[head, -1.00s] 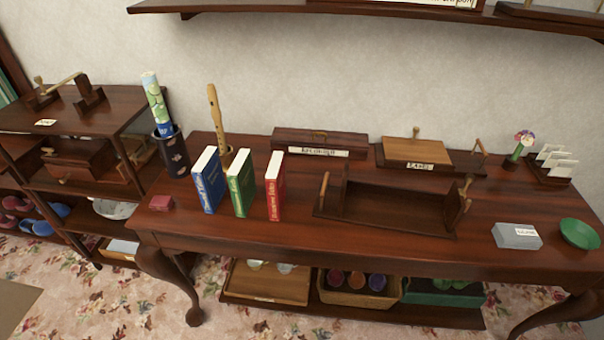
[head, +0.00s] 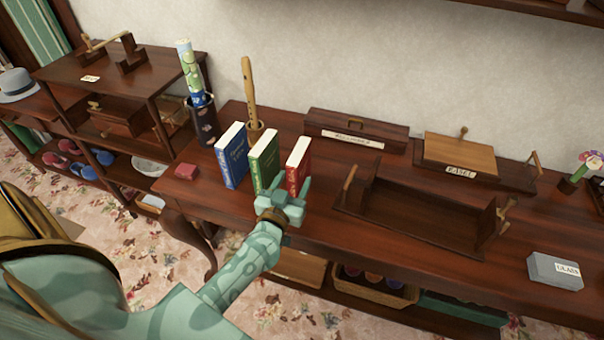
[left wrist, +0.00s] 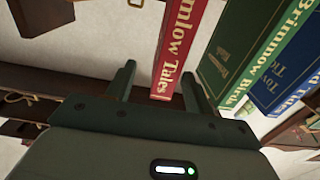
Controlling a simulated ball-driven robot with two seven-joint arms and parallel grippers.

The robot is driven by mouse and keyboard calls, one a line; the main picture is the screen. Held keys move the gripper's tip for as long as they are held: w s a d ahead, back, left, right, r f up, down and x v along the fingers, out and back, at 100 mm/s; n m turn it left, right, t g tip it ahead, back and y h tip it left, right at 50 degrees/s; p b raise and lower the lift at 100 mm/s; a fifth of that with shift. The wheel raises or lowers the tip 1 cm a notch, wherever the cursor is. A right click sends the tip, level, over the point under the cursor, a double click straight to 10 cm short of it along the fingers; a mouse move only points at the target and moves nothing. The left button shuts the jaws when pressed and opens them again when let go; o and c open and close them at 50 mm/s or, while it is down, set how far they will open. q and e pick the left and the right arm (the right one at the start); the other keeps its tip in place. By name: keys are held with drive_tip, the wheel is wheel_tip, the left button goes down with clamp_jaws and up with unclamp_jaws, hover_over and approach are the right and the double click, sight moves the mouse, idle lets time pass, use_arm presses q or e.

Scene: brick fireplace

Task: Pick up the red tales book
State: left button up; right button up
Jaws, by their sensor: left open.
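The red tales book (head: 298,163) stands upright on the dark wooden table, rightmost of three books in the head view. My left gripper (head: 290,190) is open at the front of the red book and hides its lower part. In the left wrist view the red book (left wrist: 180,50) shows its spine lettering, and its end lies between the two fingers of the left gripper (left wrist: 160,88). I cannot tell whether the fingers touch it. The green book (head: 264,160) and the blue book (head: 232,155) stand to its left. My right gripper is not in view.
A wooden rack (head: 420,215) with raised ends stands to the right of the books. Behind are a recorder (head: 249,90) in a holder and a dark case (head: 350,130). A grey box (head: 555,270) is at far right.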

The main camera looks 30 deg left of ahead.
use_arm(q)
drive_tip(key=shift+x, duration=0.95)
drive_tip(key=b+x, duration=0.1)
drive_tip(key=x, duration=0.3)
drive_tip(key=shift+w+a+f+b, duration=0.15)
drive_tip(key=shift+w+a+b, duration=0.05)
drive_tip(key=shift+a+b, duration=0.25)
drive_tip(key=shift+w+a, duration=0.15)
drive_tip(key=shift+w, duration=0.25)
drive_tip(key=shift+c, duration=0.3)
drive_tip(key=c, duration=1)
clamp_jaws()
drive_tip(key=shift+r, duration=0.25)
